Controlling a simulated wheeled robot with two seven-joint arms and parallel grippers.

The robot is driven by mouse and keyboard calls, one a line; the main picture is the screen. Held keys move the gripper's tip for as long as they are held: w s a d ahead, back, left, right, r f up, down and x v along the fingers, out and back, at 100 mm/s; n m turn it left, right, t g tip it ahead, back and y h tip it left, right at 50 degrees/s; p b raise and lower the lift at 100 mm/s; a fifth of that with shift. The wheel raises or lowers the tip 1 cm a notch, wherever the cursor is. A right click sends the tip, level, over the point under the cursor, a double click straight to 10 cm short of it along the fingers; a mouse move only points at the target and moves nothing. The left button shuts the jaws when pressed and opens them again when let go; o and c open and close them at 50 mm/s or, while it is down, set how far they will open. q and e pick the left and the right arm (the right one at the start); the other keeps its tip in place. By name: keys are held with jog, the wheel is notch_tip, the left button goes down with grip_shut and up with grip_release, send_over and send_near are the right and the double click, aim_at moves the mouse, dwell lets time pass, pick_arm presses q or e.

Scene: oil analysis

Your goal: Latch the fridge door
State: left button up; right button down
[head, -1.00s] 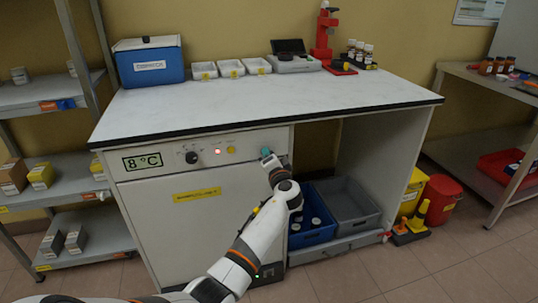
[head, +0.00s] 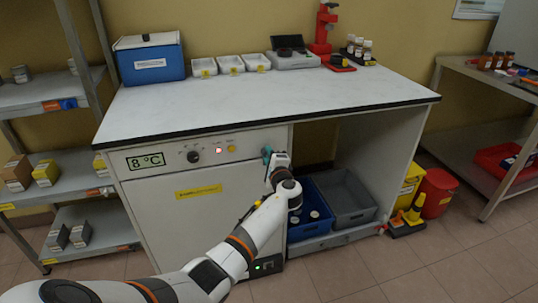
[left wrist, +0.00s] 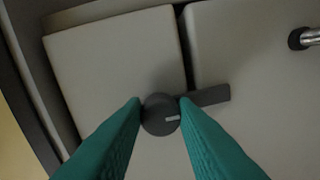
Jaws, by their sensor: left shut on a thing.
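The fridge (head: 166,230) is a white cabinet under the bench, with a yellow label on its door, which looks closed. My left gripper (head: 267,153) is at the right end of the control panel, above the door. In the left wrist view its green fingers (left wrist: 160,108) are shut on the dark grey round latch knob (left wrist: 158,127). The latch bar (left wrist: 212,96) reaches right across the dark seam, over the edge of the door panel (left wrist: 250,50). In the head view the latch is hidden by the gripper. My right gripper is not in view.
The control panel has an 8 °C display (head: 146,161), a black dial (head: 193,157) and a red light (head: 219,150). A metal door handle (left wrist: 308,39) shows in the wrist view. Blue (head: 311,232) and grey (head: 345,187) crates sit right of the fridge. The floor in front is clear.

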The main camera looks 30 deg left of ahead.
pick_arm(q)
jog(key=shift+f, duration=0.1)
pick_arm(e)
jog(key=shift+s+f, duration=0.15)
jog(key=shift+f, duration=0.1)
pick_arm(q)
jog(key=o, duration=1)
jog(key=shift+d, duration=0.1)
jog(key=p+v, duration=0.1)
jog(key=v, duration=1.1)
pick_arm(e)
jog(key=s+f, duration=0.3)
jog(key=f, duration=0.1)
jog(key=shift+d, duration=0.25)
